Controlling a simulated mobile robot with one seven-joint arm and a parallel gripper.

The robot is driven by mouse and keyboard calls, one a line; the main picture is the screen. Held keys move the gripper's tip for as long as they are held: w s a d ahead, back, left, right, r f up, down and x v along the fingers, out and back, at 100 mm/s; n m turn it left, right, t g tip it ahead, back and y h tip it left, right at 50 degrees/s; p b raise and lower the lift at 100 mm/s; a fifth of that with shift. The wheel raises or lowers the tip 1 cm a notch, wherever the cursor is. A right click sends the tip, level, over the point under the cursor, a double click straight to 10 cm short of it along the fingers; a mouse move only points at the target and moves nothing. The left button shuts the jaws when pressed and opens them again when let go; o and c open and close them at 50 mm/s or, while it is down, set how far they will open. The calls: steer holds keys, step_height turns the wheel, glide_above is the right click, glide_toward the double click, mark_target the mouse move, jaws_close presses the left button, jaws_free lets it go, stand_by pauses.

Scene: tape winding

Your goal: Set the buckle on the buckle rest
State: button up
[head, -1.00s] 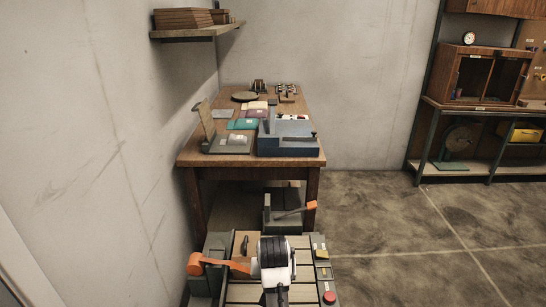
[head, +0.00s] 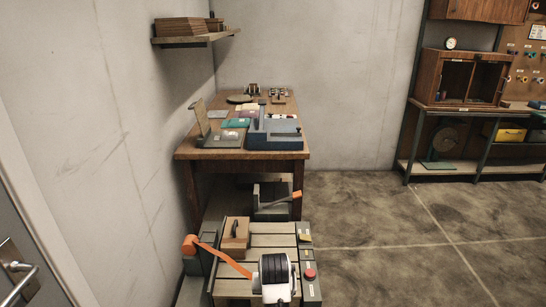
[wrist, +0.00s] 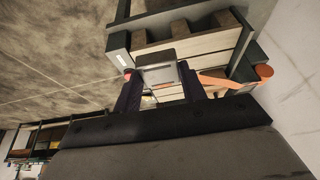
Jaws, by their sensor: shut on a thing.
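In the wrist view my gripper (wrist: 158,82) points at the slatted bench with its dark fingers shut on a small grey, flat-faced piece, which I take to be the buckle (wrist: 156,60). It is held clear of the slats as far as I can tell. In the head view my white and black wrist covers the gripper and the buckle. The slatted bench (head: 270,240) lies beneath and ahead of it. I cannot make out which part is the buckle rest.
A wooden block with a handle (head: 235,233) stands on the bench's left. An orange strap or lever (head: 215,256) slopes beside it. A red button (head: 309,275) is at the right edge. A cluttered wooden table (head: 240,154) stands behind. The floor to the right is clear.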

steer(key=s+f+b, duration=0.1)
steer(key=s+f, duration=0.2)
steer(key=f, duration=0.8)
steer(key=s+f+b, duration=0.1)
steer(key=s+f, duration=0.2)
steer(key=f, duration=0.8)
steer(key=shift+s+a, duration=0.25)
steer(key=shift+w+a, duration=0.15)
